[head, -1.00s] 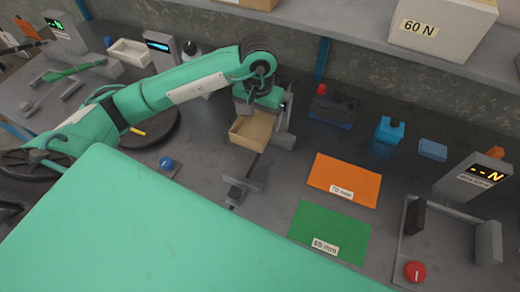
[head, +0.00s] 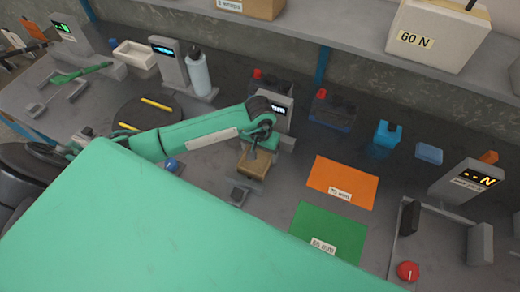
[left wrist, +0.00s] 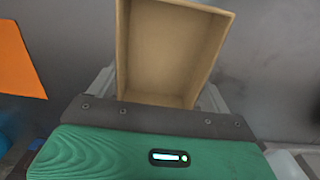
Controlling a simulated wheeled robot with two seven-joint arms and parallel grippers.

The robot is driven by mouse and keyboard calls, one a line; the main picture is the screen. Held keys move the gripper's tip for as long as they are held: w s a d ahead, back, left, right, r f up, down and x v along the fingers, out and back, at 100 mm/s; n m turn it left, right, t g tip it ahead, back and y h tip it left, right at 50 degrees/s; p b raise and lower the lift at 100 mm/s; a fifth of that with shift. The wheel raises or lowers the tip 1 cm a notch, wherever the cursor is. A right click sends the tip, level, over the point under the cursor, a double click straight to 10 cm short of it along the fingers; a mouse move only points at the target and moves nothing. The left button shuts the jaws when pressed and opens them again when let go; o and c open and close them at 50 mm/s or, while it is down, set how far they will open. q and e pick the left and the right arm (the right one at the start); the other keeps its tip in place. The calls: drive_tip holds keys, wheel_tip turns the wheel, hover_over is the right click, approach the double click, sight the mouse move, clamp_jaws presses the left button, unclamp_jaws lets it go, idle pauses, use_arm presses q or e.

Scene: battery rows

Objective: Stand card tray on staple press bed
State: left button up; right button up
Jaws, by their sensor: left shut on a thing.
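The card tray appears to be the tan, open-topped box (head: 253,164), which is in my left gripper (head: 262,149). In the left wrist view the hollow inside of the tray (left wrist: 172,45) faces the camera, with the fingers closed at its near end. The tray is above or at a grey measuring gauge with a sliding jaw (head: 239,193); I cannot tell whether it touches it. No staple press bed is clearly identifiable. My right gripper is not in view.
An orange mat (head: 342,180) and a green mat (head: 328,226) lie right of the tray. A force gauge (head: 462,182) stands far right. Behind are a blue block (head: 388,134) and a white bottle (head: 199,73). A round dark turntable (head: 150,118) with yellow sticks is left.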

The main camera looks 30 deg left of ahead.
use_arm(q)
drive_tip(key=shift+f+b, duration=0.2)
drive_tip(key=shift+b, duration=0.1)
drive_tip(key=o, duration=1)
drive_tip(key=shift+r, duration=0.15)
drive_tip(key=shift+c, duration=0.2)
